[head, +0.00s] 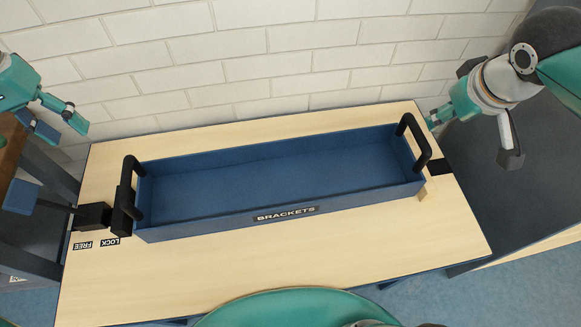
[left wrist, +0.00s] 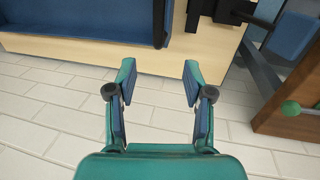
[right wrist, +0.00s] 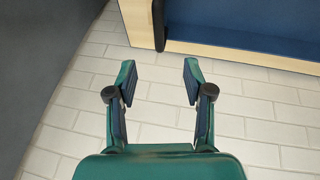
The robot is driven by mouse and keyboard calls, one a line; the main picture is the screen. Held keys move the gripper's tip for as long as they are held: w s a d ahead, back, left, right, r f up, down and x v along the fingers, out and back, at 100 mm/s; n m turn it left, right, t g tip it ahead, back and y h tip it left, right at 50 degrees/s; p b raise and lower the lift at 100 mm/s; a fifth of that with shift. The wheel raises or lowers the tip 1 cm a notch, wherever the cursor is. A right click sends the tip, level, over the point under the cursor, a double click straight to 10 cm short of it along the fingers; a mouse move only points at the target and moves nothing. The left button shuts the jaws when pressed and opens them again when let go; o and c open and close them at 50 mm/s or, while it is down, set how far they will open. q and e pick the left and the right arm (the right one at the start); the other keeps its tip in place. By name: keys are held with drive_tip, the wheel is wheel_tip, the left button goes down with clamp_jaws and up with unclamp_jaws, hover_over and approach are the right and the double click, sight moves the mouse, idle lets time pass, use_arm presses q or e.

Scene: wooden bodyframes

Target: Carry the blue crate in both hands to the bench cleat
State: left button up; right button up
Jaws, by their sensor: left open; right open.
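The long blue crate (head: 230,215), labelled BRACKETS, sits slightly askew on a pale wooden bench (head: 300,270); it looks empty. It has a black handle at its left end (head: 130,180) and another at its right end (head: 420,140). My left gripper (head: 60,126) is open and empty, beyond the bench's left rear corner, apart from the left handle. My right gripper (head: 471,140) is open and empty, off to the right of the right handle. Both wrist views show empty jaws above white tiles. A small wooden piece (head: 422,194) shows by the crate's right front corner; I cannot tell whether it is the cleat.
A black latch block (head: 95,214) with a blue paddle (head: 22,197) adjoins the left handle, near LOCK and FREE labels. Another black block (head: 440,167) is at the bench's right edge. A white brick wall (head: 250,50) stands behind. The bench front is clear.

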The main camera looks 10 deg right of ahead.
sight(124, 171)
use_arm(q)
drive_tip(key=shift+d, duration=0.1)
use_arm(e)
drive_tip(key=shift+s+d, duration=0.15)
use_arm(q)
drive_tip(key=shift+w, duration=0.1)
drive_tip(key=d+f, duration=0.1)
drive_tip(key=f, duration=0.4)
drive_tip(key=d+f, duration=0.1)
drive_tip(key=f, duration=0.5)
drive_tip(key=d+f, duration=0.1)
drive_tip(key=f, duration=0.4)
drive_tip(key=shift+d+f, duration=0.15)
drive_tip(key=shift+f, duration=0.1)
use_arm(e)
drive_tip(key=x, duration=1.7)
drive_tip(key=shift+r, duration=0.1)
use_arm(q)
clamp_jaws()
use_arm(e)
clamp_jaws()
use_arm(q)
drive_tip(key=shift+w, duration=0.1)
use_arm(e)
drive_tip(key=shift+r, duration=0.1)
